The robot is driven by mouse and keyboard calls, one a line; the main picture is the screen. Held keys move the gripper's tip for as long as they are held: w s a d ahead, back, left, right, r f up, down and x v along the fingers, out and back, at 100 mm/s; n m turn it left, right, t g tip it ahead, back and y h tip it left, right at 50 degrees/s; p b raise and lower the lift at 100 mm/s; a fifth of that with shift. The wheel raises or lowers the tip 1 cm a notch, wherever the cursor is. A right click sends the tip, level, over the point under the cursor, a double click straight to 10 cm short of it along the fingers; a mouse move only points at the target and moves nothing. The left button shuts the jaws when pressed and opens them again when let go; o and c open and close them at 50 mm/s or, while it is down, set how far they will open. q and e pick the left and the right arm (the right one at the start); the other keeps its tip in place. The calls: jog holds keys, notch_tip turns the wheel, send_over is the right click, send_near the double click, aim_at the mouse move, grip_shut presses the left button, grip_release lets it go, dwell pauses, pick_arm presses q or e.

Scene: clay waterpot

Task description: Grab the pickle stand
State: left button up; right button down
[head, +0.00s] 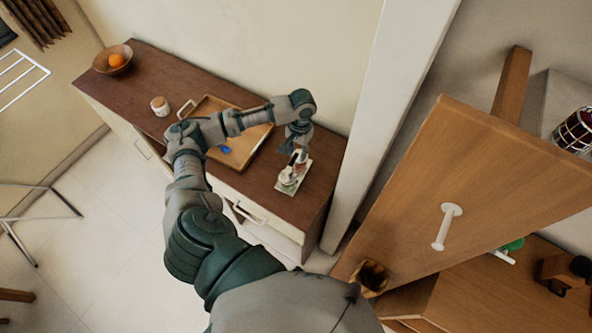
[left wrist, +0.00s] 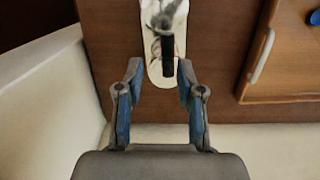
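The pickle stand (head: 291,181), a pale oblong base with small pots and a dark upright part, stands on the brown cabinet top near its right end. My left gripper (head: 297,152) is above the stand, pointing down. In the left wrist view the pickle stand (left wrist: 154,70) shows at the top centre, its near end between the fingertips of my left gripper (left wrist: 159,74). The two fingers are spread, with visible gaps to the stand. My right gripper is in neither view.
A wooden tray (head: 240,155) with a blue item (head: 225,149) lies left of the stand. A lidded jar (head: 159,106) and a bowl (head: 101,62) with an orange (head: 116,60) are farther left. A white wall edge (head: 385,110) and open wooden door (head: 470,190) bound the right.

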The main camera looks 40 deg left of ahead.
pick_arm(q)
send_over(296, 166)
notch_tip(296, 166, down, 4)
jog(key=f, duration=0.2)
jog(key=s+f, duration=0.1)
jog(key=shift+s+d+f+p, duration=0.25)
jog(key=shift+s+f+p, duration=0.05)
jog(key=shift+f+p, duration=0.1)
jog(key=shift+d+f, duration=0.3)
jog(key=shift+f, duration=0.15)
jog(key=shift+a, duration=0.45)
grip_shut()
jog(key=shift+a+f, duration=0.1)
jog(key=shift+a, duration=0.15)
jog(key=shift+d, duration=0.3)
